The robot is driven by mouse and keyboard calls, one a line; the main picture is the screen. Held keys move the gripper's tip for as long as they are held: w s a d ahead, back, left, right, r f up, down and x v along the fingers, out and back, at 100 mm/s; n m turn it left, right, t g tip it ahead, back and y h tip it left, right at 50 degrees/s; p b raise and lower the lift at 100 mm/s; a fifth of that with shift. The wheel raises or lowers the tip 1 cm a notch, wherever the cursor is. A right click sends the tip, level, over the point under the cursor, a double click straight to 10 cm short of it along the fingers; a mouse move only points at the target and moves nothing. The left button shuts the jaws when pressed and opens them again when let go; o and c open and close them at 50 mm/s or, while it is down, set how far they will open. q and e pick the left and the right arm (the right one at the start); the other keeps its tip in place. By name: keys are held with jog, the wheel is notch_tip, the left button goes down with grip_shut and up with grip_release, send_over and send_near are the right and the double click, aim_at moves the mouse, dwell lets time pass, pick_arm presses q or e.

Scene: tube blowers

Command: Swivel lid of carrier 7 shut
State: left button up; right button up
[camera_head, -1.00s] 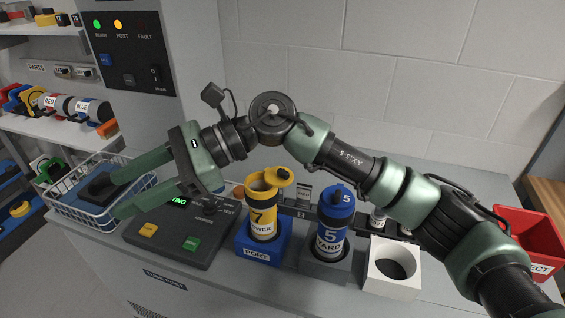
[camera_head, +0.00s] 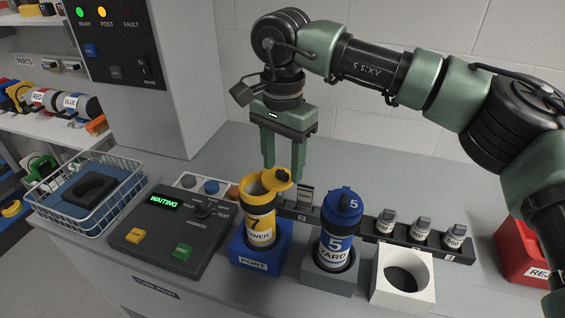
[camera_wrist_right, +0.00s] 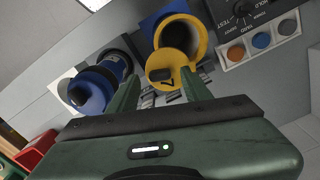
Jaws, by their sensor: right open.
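Carrier 7 (camera_head: 262,225) is a yellow tube upright in the blue PORT holder (camera_head: 258,262). Its yellow lid (camera_head: 278,180) is swung out to the right of the mouth, leaving the mouth open. My right gripper (camera_head: 283,166) points down just behind the carrier, jaws apart and empty, with its tips near lid height. In the right wrist view, the lid (camera_wrist_right: 173,66) shows between and beyond the two fingers (camera_wrist_right: 160,90), and the dark bore of carrier 7 (camera_wrist_right: 204,36) is visible. I cannot tell whether a finger touches the lid. My left gripper is not in view.
Blue carrier 5 (camera_head: 337,240) stands close to the right in a grey holder, lid on. An empty white holder (camera_head: 402,290) and a rack of small vials (camera_head: 420,238) are farther right. A console (camera_head: 165,235) reading WAITING and a wire basket (camera_head: 97,226) lie left.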

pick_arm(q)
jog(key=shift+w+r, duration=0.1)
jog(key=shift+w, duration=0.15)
pick_arm(e)
jog(key=shift+s+f, duration=0.1)
jog(key=shift+f, duration=0.35)
grip_shut()
